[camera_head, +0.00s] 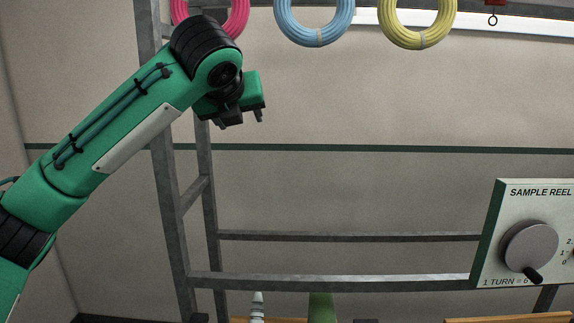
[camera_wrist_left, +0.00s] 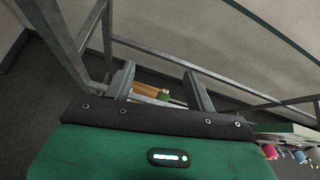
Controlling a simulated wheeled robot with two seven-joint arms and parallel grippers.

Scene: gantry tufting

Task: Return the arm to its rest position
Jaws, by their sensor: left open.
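My left arm, green with black joints, comes in from the left in the head view and reaches up beside the metal frame. Its left gripper (camera_head: 242,119) hangs at the raised end of the arm, below the pink coil and apart from it. In the left wrist view the two grey fingers of the gripper (camera_wrist_left: 160,83) stand apart with nothing held between them. A wooden piece and small items show beyond them, lower down. My right gripper is in neither view.
A grey metal frame (camera_head: 174,200) stands close to the arm. A sample reel panel (camera_head: 500,215) stands at the right.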

